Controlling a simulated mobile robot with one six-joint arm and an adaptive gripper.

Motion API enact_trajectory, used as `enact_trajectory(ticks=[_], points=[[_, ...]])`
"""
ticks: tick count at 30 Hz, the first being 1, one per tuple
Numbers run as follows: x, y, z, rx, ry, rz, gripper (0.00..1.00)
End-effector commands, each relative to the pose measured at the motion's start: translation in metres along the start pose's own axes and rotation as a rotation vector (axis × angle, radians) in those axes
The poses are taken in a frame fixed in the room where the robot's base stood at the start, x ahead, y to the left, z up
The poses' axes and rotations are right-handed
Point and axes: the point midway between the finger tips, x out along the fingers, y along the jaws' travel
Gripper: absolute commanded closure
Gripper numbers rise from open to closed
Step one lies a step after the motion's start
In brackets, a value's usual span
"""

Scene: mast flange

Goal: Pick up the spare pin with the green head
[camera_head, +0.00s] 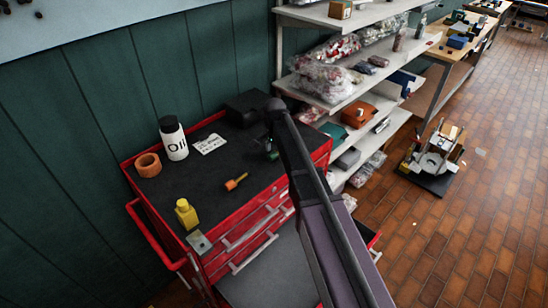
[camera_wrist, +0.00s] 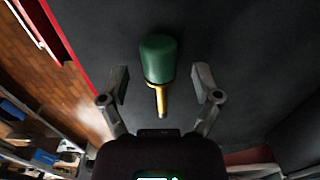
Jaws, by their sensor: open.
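The spare pin with the green head (camera_wrist: 158,60) lies on the dark top of the red tool cart, with its brass-coloured shank pointing toward my gripper in the wrist view. In the head view only a small dark green bit of it (camera_head: 272,155) shows beside my arm. My gripper (camera_wrist: 162,80) is open, with one finger on each side of the pin and a gap on both sides. Nothing is held. In the head view my arm hides most of the gripper.
The red cart (camera_head: 240,214) also carries an orange-handled tool (camera_head: 235,182), an oil bottle (camera_head: 173,138), an orange ring (camera_head: 148,165), a yellow bottle (camera_head: 186,213), a white card (camera_head: 210,144) and a black box (camera_head: 245,107). Loaded shelves (camera_head: 340,104) stand behind at right.

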Motion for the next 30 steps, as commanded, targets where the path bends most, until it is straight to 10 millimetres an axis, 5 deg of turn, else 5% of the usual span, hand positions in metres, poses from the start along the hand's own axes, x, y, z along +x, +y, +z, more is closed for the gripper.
enact_trajectory(ticks=[14, 23, 30], points=[[-0.0004, -0.0001, 0.0002, 0.000, 0.000, 0.000, 0.19], [-0.0004, -0.0002, 0.0004, 0.000, 0.000, 0.000, 1.00], [-0.0003, -0.0003, 0.0004, -0.001, 0.000, 0.000, 1.00]])
